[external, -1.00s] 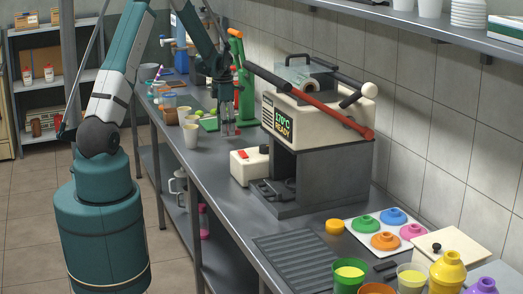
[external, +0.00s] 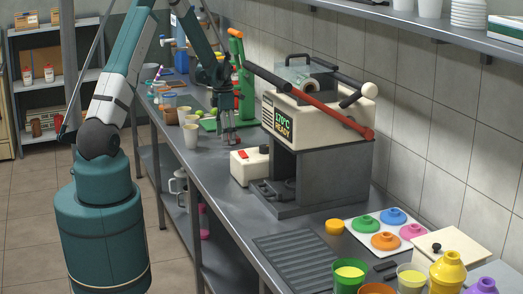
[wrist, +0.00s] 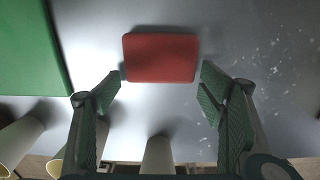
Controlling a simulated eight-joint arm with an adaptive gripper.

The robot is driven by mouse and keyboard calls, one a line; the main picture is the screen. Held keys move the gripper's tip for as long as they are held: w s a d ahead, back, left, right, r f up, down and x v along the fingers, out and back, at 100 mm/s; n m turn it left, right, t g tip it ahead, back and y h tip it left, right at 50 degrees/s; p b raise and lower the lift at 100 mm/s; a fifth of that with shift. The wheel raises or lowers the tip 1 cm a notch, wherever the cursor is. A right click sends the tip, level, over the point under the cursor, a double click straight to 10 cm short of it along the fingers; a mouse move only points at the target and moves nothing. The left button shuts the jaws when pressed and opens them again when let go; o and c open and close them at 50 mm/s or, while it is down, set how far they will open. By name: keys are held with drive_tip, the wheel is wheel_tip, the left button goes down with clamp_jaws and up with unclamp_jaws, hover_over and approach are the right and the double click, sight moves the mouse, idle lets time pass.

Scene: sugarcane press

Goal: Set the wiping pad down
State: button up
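The wiping pad (wrist: 161,57) is a flat red block. In the wrist view it lies just beyond and between my fingertips, over the grey metal counter, with a thin dark shadow at its edge. My gripper (wrist: 160,75) is open, with a small gap between each fingertip and the pad's sides. In the external view my gripper (external: 229,138) points down low over the counter, left of the press. The pad cannot be made out there. Whether it rests flat on the counter is hard to tell.
White specks (wrist: 275,70) are scattered on the counter right of the pad. A green board (wrist: 30,50) lies to the left, and pale cups (wrist: 158,155) stand close by.

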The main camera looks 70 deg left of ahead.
drive_tip(key=shift+r, duration=0.2)
idle(0.3)
wheel_tip(320, 180, up, 12)
drive_tip(key=p, duration=0.1)
idle(0.5)
idle(0.6)
